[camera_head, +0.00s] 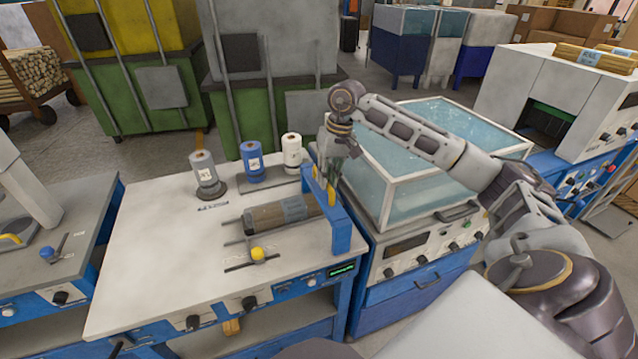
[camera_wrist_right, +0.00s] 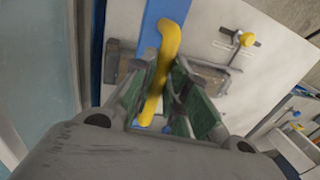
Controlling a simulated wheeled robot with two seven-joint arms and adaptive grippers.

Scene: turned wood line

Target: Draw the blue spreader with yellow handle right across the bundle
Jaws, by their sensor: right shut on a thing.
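The blue spreader (camera_head: 341,228) stands at the right end of the white-topped bench, across the right end of the bundle. Its yellow handle (camera_wrist_right: 168,50) passes between my right gripper's fingers in the wrist view. My right gripper (camera_head: 329,172) points down and is shut on this handle; it also shows in the wrist view (camera_wrist_right: 160,100). The bundle (camera_head: 272,214) is a brown and grey roll lying on the bench left of the spreader; in the wrist view (camera_wrist_right: 207,72) the spreader covers part of it. My left gripper is not in view.
Grey, blue (camera_head: 252,163) and white (camera_head: 291,150) rolls stand upright behind the bundle. A yellow knob (camera_head: 257,253) on a rod sits in front of it. A clear-topped water tank (camera_head: 420,215) stands close to the right. The bench's left part is bare.

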